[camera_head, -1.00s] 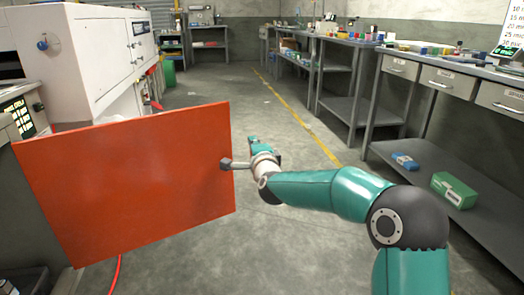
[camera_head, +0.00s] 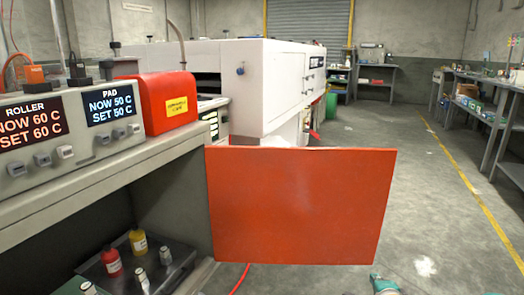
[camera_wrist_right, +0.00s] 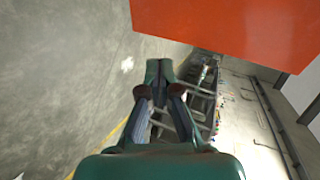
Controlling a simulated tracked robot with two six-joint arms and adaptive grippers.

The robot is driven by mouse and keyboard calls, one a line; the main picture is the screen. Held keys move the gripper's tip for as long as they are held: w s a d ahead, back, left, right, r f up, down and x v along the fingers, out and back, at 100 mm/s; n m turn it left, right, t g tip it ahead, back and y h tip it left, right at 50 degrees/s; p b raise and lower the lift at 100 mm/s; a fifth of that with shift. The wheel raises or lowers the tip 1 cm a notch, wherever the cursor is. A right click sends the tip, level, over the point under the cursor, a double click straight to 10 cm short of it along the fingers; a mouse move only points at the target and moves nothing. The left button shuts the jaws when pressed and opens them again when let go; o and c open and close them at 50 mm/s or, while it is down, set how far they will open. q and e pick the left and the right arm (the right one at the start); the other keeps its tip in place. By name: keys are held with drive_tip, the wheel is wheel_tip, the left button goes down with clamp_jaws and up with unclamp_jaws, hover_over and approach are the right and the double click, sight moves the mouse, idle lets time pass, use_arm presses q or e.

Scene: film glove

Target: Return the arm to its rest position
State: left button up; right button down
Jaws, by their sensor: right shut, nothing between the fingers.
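My right gripper (camera_head: 377,280) barely shows at the bottom edge of the head view, just below the lower right of an orange-red panel (camera_head: 300,205). In the right wrist view the gripper (camera_wrist_right: 160,70) shows its teal and dark fingers, shut with nothing between them. The panel (camera_wrist_right: 225,30) crosses the top right of that view, apart from the fingers. Most of my right arm is out of the head view. My left gripper is not in view.
A control bench (camera_head: 160,150) with ROLLER and PAD displays (camera_head: 110,105) stands at left; bottles (camera_head: 112,262) sit on its lower shelf. A white machine (camera_head: 265,90) stands behind the panel. Workbenches (camera_head: 485,90) line the right. The floor (camera_head: 430,200) right of the panel is clear.

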drive_tip(key=s+a+f+n+g+y, duration=0.25)
drive_tip(key=s+a+f, duration=0.4)
drive_tip(key=f, duration=0.35)
drive_tip(key=s+a+f+n+g+y, duration=0.2)
drive_tip(key=s+a+f+n+g, duration=0.25)
drive_tip(key=s+f, duration=0.45)
drive_tip(key=s+a+f+n+g+y, duration=0.1)
drive_tip(key=s+a+f+n+g, duration=0.3)
drive_tip(key=s, duration=0.5)
drive_tip(key=s+a+f+n+g+y, duration=0.15)
drive_tip(key=s+a+n, duration=0.35)
drive_tip(key=s, duration=0.5)
wheel_tip(320, 180, up, 37)
drive_tip(key=n+p, duration=0.1)
drive_tip(key=p, duration=3.7)
drive_tip(key=shift+w+d+r+p, duration=0.2)
drive_tip(key=shift+w+d+p, duration=0.05)
drive_tip(key=shift+d+p, duration=0.1)
